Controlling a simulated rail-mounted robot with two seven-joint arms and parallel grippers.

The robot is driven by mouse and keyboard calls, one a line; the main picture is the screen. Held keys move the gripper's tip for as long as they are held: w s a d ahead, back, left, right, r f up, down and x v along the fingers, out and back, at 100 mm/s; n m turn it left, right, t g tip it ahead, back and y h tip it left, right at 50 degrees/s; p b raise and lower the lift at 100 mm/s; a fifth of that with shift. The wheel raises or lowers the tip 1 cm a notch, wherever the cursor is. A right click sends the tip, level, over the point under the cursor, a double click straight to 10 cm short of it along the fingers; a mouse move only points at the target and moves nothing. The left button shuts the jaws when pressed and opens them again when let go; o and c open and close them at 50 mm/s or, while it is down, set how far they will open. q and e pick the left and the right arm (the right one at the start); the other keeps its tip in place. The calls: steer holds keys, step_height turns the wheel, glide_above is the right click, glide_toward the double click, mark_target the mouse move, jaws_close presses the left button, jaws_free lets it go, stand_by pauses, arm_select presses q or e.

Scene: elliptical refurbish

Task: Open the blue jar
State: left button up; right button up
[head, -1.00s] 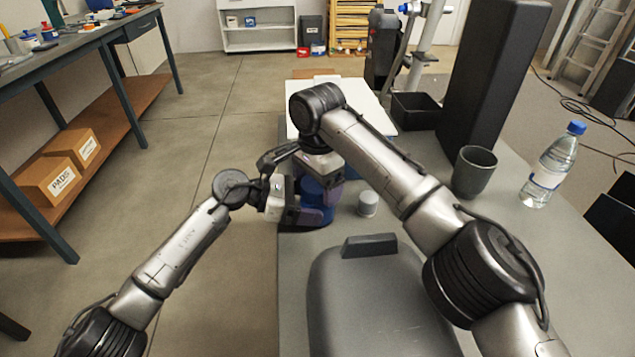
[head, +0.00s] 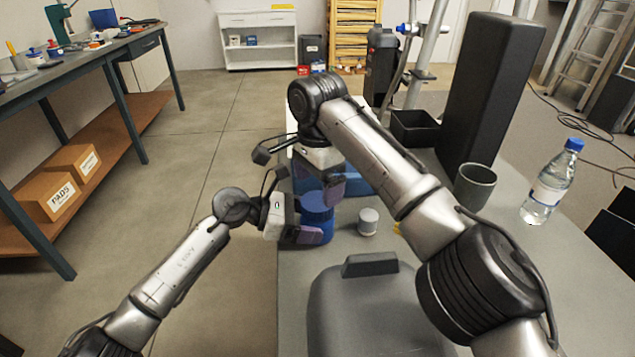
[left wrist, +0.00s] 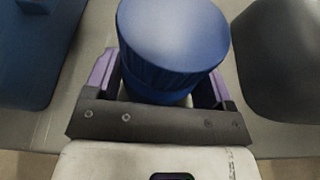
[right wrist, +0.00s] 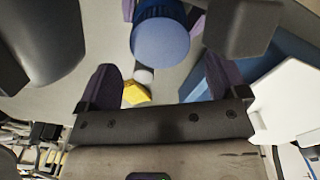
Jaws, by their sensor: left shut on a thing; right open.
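The blue jar (head: 317,222) stands near the table's left edge in the head view. Its ribbed blue lid (left wrist: 172,40) sits on top in the left wrist view, and the lid's top also shows in the right wrist view (right wrist: 160,40). My left gripper (head: 308,234) comes in from the left and is shut on the jar below the lid. My right gripper (right wrist: 162,82) is open and empty. It hangs above the jar, and its fingers are apart from the lid. In the head view it partly covers the space behind the jar.
A small grey-white cylinder (head: 368,221) stands just right of the jar, with a yellow object (right wrist: 135,93) beside it. A blue object (head: 352,180) lies behind. A dark cup (head: 474,186), a water bottle (head: 552,182) and a tall black block (head: 487,90) stand further right.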

mark_target(318, 201)
step_height(318, 201, up, 2)
steer(key=m, duration=0.3)
steer(key=shift+r+m, duration=0.1)
steer(key=shift+m, duration=0.3)
steer(key=shift+r+m, duration=0.2)
steer(key=shift+m, duration=0.5)
steer(key=shift+f, duration=3.8)
steer(key=c, duration=0.9)
steer(key=n, duration=0.6)
